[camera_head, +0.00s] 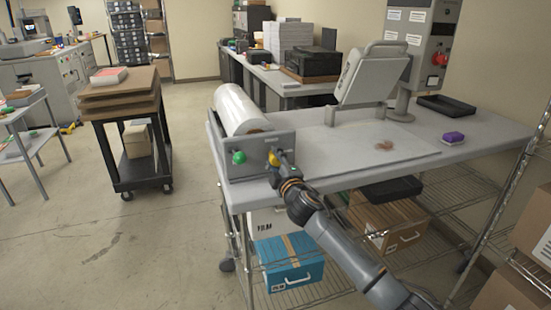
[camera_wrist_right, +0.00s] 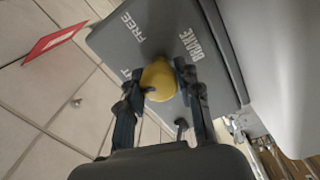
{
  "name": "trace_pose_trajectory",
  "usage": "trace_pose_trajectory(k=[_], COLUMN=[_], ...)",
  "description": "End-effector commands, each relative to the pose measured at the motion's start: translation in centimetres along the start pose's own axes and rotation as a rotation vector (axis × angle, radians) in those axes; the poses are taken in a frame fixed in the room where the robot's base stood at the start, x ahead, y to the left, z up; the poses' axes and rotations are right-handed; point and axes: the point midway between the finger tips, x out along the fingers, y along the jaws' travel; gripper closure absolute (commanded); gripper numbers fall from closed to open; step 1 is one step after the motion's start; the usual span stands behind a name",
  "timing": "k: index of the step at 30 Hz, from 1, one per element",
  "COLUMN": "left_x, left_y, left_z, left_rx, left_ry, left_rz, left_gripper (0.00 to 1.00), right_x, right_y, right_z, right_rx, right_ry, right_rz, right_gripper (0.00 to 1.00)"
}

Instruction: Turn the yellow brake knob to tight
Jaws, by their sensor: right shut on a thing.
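The yellow brake knob (camera_head: 274,158) is on the front plate of the film roll holder, at the table's near left corner. In the right wrist view the knob (camera_wrist_right: 158,80) sits between the two fingers of my right gripper (camera_wrist_right: 160,92). The plate (camera_wrist_right: 140,35) around it carries the words FREE and BRAKE; another label is mostly covered by the left finger. In the head view my right gripper (camera_head: 280,163) reaches the knob from the front right and is shut on it. The knob's pointer direction is not clear. My left gripper is not in view.
A green knob (camera_head: 239,157) sits on the same plate, left of the yellow one. The white film roll (camera_head: 240,108) lies behind the plate. A tilted panel machine (camera_head: 370,75) and a purple block (camera_head: 453,138) are on the table (camera_head: 340,150). A black cart (camera_head: 135,170) stands left.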

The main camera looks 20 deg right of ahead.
Motion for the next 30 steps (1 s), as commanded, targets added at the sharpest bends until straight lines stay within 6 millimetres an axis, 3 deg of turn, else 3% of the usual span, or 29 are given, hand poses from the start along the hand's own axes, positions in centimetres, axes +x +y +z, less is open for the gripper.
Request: trace_pose_trajectory(k=[15,30], left_x=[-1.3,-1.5], left_y=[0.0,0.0], left_z=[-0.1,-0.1], left_rx=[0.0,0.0], left_ry=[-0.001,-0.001], left_rz=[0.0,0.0], left_gripper=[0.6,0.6], right_x=[0.0,0.0], right_y=[0.0,-0.1], right_z=[0.0,0.0], right_rx=[-0.377,-0.469], right_ry=[0.016,0.02], right_rz=[0.002,0.003], right_gripper=[0.97,0.97])
